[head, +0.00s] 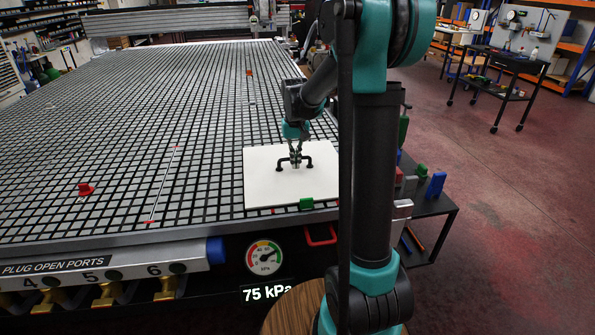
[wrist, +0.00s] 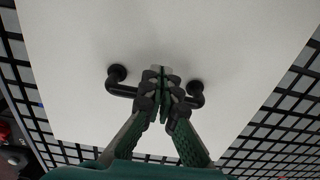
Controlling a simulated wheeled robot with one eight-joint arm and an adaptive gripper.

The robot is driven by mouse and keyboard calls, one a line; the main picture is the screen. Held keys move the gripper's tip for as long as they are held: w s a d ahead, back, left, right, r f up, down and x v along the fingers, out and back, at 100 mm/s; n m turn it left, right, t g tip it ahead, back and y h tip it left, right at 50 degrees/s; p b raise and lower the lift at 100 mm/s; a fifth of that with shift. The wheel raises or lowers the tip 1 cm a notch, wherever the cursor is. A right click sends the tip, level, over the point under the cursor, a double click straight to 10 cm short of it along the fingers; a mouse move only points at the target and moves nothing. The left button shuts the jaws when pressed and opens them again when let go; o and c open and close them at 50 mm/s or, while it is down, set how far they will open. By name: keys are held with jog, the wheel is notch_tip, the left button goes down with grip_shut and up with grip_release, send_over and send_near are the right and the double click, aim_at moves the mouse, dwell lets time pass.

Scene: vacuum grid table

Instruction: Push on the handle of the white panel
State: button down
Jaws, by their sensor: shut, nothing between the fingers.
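The white panel (head: 262,186) lies flat on the near right part of the grid table (head: 110,190). A black handle (head: 309,162) stands on it; in the wrist view the handle (wrist: 124,90) shows as a bar with two round feet. My gripper (head: 295,163) is over the middle of the handle and is shut with nothing between its fingers. In the wrist view my gripper (wrist: 162,78) hides the middle of the bar. I cannot tell whether the fingertips touch the bar. The panel also shows in the wrist view (wrist: 230,35).
A green block (head: 306,204) sits at the panel's near edge. A red piece (head: 86,189) lies on the grid at the left. A gauge (head: 264,257) and a 75 kPa readout (head: 266,293) are at the table's front. Much of the grid is bare.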

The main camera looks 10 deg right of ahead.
dwell(0.3)
jog(key=shift+s, duration=1.75)
notch_tip(320, 180, up, 8)
